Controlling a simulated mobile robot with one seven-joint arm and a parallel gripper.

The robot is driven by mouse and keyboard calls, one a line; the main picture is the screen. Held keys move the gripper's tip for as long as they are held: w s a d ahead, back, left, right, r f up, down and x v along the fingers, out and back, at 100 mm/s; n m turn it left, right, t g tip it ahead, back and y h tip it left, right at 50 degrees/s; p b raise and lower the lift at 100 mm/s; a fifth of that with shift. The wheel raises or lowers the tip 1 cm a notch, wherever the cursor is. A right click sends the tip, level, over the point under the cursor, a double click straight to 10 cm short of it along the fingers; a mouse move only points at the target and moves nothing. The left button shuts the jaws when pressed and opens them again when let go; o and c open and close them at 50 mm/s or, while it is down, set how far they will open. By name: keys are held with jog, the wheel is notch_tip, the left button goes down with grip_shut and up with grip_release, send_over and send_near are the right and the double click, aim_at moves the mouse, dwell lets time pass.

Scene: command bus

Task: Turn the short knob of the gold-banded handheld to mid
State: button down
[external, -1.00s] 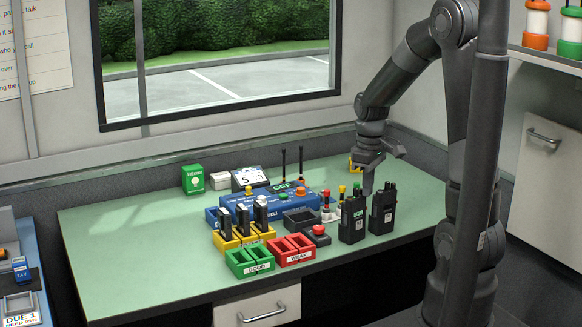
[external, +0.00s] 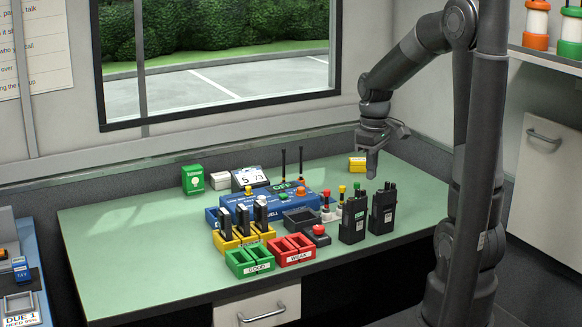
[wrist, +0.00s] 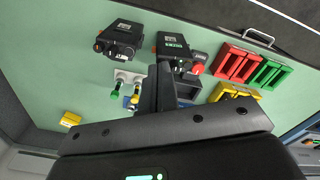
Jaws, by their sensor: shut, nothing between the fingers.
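Two black handheld radios stand upright at the right of the green table: a left one (external: 353,222) with green at its top, and a right one (external: 383,212). Both also show in the wrist view, the green-marked one (wrist: 176,48) and the other (wrist: 121,38). I cannot make out a gold band on either, and their knobs are too small to read. My gripper (external: 372,174) is shut and empty. It hangs above and behind the radios, apart from them. In the wrist view its fingers (wrist: 157,90) partly cover the area beside the green-marked radio.
A blue console (external: 262,204), black tray (external: 300,219) and coloured pegs on white bases (external: 328,213) stand left of the radios. Red (external: 291,252) and green bins (external: 249,263) are in front, with upright units in yellow holders (external: 230,243). A yellow box (external: 357,164) lies behind.

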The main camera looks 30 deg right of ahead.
aim_at(366, 196)
jog(key=shift+r, duration=0.6)
notch_tip(366, 196, down, 6)
jog(key=shift+d, duration=0.3)
dwell(0.3)
jog(key=shift+w+a, duration=0.4)
jog(key=shift+w, duration=0.2)
dwell(0.8)
jog(key=shift+s+a, duration=0.1)
dwell(0.5)
jog(key=shift+s, duration=0.1)
